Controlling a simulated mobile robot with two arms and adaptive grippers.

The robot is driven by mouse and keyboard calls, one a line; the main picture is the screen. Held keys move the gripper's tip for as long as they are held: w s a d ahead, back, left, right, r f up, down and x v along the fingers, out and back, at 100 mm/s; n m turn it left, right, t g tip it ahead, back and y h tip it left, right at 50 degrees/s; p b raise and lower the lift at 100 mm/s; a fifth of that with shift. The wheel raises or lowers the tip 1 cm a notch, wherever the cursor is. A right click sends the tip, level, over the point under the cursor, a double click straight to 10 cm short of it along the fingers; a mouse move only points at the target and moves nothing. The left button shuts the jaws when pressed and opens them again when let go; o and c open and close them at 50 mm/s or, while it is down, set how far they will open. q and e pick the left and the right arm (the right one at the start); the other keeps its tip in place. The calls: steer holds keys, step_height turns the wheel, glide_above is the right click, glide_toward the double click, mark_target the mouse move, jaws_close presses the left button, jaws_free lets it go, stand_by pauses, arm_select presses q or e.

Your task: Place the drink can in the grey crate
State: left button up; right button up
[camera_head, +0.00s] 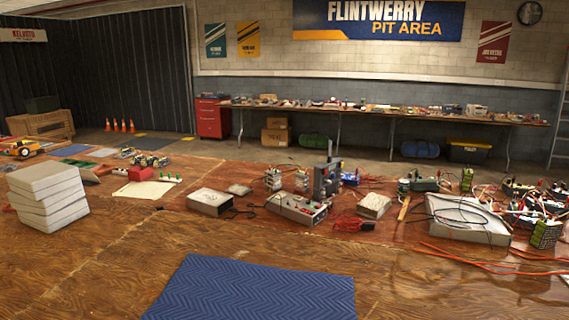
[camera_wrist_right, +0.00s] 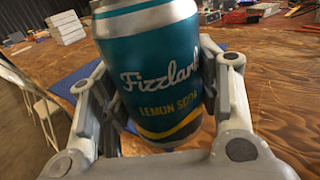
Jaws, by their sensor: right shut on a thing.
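The drink can (camera_wrist_right: 150,50) is teal with a yellow stripe and reads "Lemon Soda". It fills the middle of the right wrist view, its top cut off by the frame. My right gripper (camera_wrist_right: 160,78) is shut on it, with one finger on each side. The wooden table shows behind and below the can; I cannot tell how high the can is above it. The head view shows neither the can nor either gripper. I cannot make out a grey crate in either view.
A blue patterned mat (camera_head: 255,290) lies bare at the table's front. A stack of pale slabs (camera_head: 48,197) stands at the left. Electronic boxes, cables and a grey box (camera_head: 210,201) crowd the table's far side. The wood left of the mat is clear.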

steer(key=shift+w+r+m+h, duration=0.1)
steer(key=shift+r+m+h, duration=0.15)
steer(key=shift+m+h, duration=0.25)
steer(key=shift+t, duration=0.3)
steer(key=shift+w+d+r+m+t+h, duration=0.1)
steer(key=shift+w+d+r+m+h, duration=0.1)
steer(key=shift+m+h, duration=0.55)
steer(key=shift+w+d+r+m+t+h, duration=0.1)
steer(key=shift+w+d+r+m+h, duration=0.15)
steer(key=shift+h, duration=0.8)
steer(key=shift+w+d+r+m+t+h, duration=0.1)
steer(key=shift+w+d+r+m+h, duration=0.1)
steer(key=shift+m+h, duration=0.55)
